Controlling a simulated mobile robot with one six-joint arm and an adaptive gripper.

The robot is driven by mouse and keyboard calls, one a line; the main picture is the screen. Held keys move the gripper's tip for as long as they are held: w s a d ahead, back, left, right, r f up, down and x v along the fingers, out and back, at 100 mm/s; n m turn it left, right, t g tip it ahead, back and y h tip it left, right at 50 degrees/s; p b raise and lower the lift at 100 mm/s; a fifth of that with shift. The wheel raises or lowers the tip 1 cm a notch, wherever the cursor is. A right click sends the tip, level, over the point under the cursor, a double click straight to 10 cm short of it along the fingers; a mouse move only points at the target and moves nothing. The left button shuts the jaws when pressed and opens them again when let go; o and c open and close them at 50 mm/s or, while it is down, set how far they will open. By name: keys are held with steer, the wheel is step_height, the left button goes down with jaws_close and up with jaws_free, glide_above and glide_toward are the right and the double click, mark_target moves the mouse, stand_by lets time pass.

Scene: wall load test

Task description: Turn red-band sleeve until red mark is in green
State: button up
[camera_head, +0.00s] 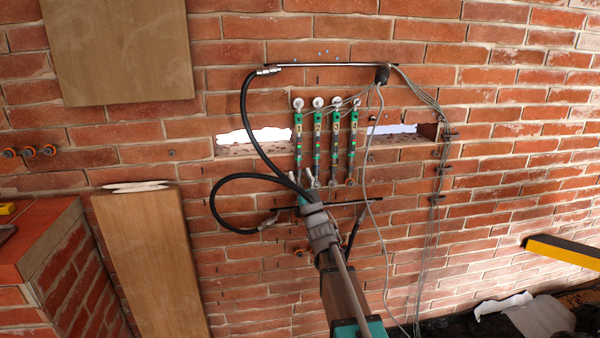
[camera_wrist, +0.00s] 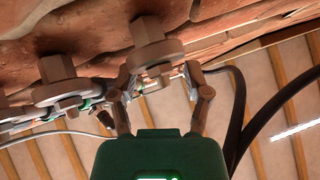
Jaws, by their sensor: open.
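Several green sleeve assemblies (camera_head: 317,135) hang side by side on the brick wall, each below a round pale washer. Small coloured marks show on them, but I cannot tell which has the red band or where its red mark points. My gripper (camera_head: 312,184) is near the lower ends of the left-hand assemblies. In the wrist view, my gripper (camera_wrist: 162,82) is open, with one finger on each side of a thin rod-like part (camera_wrist: 155,84) below a large nut and washer (camera_wrist: 153,52). Whether the fingers touch it is unclear. The sleeve bands are mostly hidden there.
A black hose (camera_head: 247,120) loops left of the assemblies, and dark cables also pass right of my gripper in the wrist view (camera_wrist: 240,110). Thin grey wires (camera_head: 432,180) hang at right. A wall slot (camera_head: 255,143) lies behind. A wooden board (camera_head: 150,255) leans at lower left.

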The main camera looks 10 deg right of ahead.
stand_by(0.3)
jaws_close()
steer(key=shift+a+m+t+h, duration=0.2)
steer(key=shift+m+t+h, duration=0.35)
steer(key=shift+h, duration=1.05)
steer(key=shift+a+m+h, duration=0.1)
steer(key=shift+m+h, duration=0.65)
steer(key=shift+h, duration=0.75)
steer(key=shift+a+m+h, duration=0.1)
steer(key=shift+m+h, duration=0.6)
steer(key=shift+h, duration=0.8)
steer(key=shift+w+a+m+g+h, duration=0.1)
steer(key=shift+m+g+h, duration=0.5)
steer(key=shift+h, duration=1.05)
steer(key=shift+s+d+m+g+h, duration=0.1)
steer(key=shift+m+g+h, duration=0.15)
steer(key=shift+m+h, duration=1.05)
steer(key=shift+w+a+m+g+h, duration=0.1)
steer(key=shift+m+g+h, duration=0.25)
steer(key=shift+h, duration=1.7)
steer(key=shift+g+h, duration=0.25)
steer(key=shift+h, duration=0.15)
jaws_free()
